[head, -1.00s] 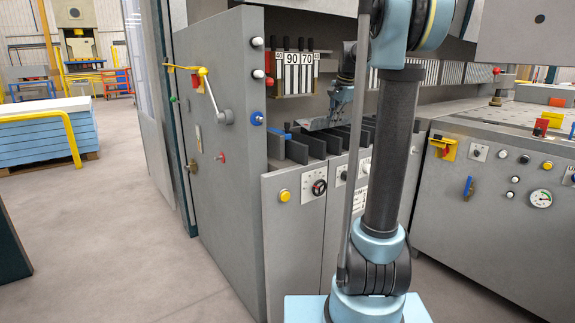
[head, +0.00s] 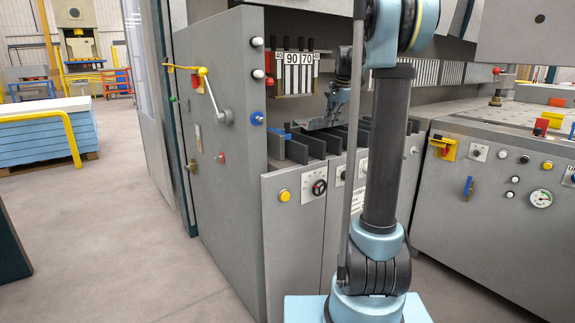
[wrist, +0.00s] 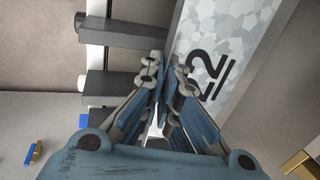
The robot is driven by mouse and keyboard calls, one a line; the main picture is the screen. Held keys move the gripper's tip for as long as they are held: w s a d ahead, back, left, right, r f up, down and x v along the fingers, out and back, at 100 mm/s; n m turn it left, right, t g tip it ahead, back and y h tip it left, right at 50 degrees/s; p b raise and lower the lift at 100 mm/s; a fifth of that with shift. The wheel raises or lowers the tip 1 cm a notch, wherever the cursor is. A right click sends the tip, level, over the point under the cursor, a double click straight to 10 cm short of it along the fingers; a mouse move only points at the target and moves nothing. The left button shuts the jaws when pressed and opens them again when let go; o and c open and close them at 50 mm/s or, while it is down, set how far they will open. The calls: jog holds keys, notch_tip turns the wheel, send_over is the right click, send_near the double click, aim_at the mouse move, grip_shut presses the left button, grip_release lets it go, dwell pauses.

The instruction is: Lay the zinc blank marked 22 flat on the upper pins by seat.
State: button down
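The zinc blank (wrist: 235,35) is a pale spangled sheet with a black, underlined 22, running down the right of the wrist view. In the head view the blank (head: 318,124) shows as a thin, slightly tilted sheet above the dark bars. My gripper (wrist: 165,75) has its fingers closed together at the blank's left edge and appears to pinch it. In the head view my gripper (head: 333,112) is just above the sheet, partly behind my arm. I cannot make out the upper pins, or whether the blank touches anything below.
Dark upright bars (head: 296,150) stand in a row below the blank. A rack of numbered strips (head: 297,78) hangs behind. The grey cabinet side (head: 235,200) with a yellow lever (head: 205,73) is at left. Another control cabinet (head: 480,220) stands at right. Floor at left is open.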

jog(key=s+d+v, duration=0.1)
jog(key=v, duration=0.7)
jog(key=s+a+f+n, duration=0.1)
jog(key=s+f, duration=0.2)
jog(key=s, duration=0.4)
jog(key=shift+n, duration=0.4)
jog(key=shift+w, duration=0.1)
